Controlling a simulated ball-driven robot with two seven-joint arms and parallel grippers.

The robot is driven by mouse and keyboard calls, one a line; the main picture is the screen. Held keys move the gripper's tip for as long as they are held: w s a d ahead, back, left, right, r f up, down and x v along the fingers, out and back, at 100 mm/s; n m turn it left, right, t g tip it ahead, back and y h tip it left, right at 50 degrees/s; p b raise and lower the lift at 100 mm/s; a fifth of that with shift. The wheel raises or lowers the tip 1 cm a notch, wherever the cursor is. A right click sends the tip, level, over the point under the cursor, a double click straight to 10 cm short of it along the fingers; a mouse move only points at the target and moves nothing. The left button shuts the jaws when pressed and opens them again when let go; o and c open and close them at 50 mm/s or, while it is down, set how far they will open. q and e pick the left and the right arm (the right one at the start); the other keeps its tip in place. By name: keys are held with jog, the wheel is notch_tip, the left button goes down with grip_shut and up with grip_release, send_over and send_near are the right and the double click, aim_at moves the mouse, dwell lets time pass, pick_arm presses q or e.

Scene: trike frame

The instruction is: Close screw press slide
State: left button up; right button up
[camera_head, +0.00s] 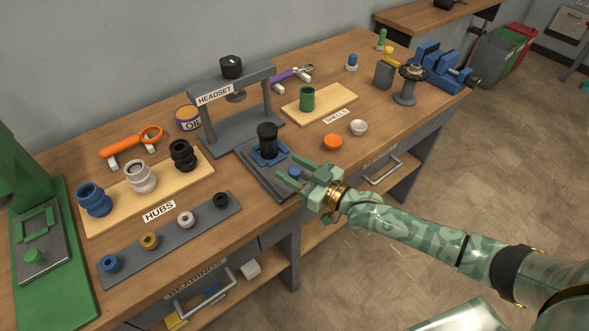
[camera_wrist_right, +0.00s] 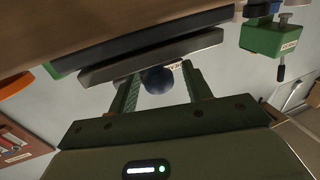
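The screw press (camera_head: 205,120) is a grey frame marked HEADSET, with a black knob (camera_head: 231,67) on top. Its grey slide (camera_head: 262,179) is drawn out toward the bench's front edge. A blue fixture (camera_head: 283,153) on the slide holds an upright black cylinder (camera_head: 267,138). A blue round knob (camera_head: 295,173) is at the slide's front; it also shows in the wrist view (camera_wrist_right: 157,80). My right gripper (camera_head: 284,178) is at this knob, its fingers open on either side with small gaps in the wrist view (camera_wrist_right: 161,82). My left gripper is out of view.
A HUBS board (camera_head: 110,208) and a grey bearing strip (camera_head: 135,262) lie left of the slide. A SHELLS board (camera_head: 335,97), an orange cup (camera_head: 332,142) and a white cup (camera_head: 359,127) lie right. A green press (camera_head: 62,225) stands far left, a blue vise (camera_head: 437,68) far right.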

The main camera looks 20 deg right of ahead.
aim_at(286, 170)
grip_shut()
jog(key=w, duration=0.1)
jog(key=w+a+b, duration=0.1)
jog(key=w, duration=0.1)
jog(key=shift+f, duration=0.15)
jog(key=shift+w+a, duration=0.2)
jog(key=shift+w, duration=0.2)
jog(key=shift+s, duration=0.1)
jog(key=shift+o, duration=0.7)
grip_release()
jog(key=shift+d, duration=0.15)
jog(key=p+v, duration=0.2)
jog(key=v, duration=1.4)
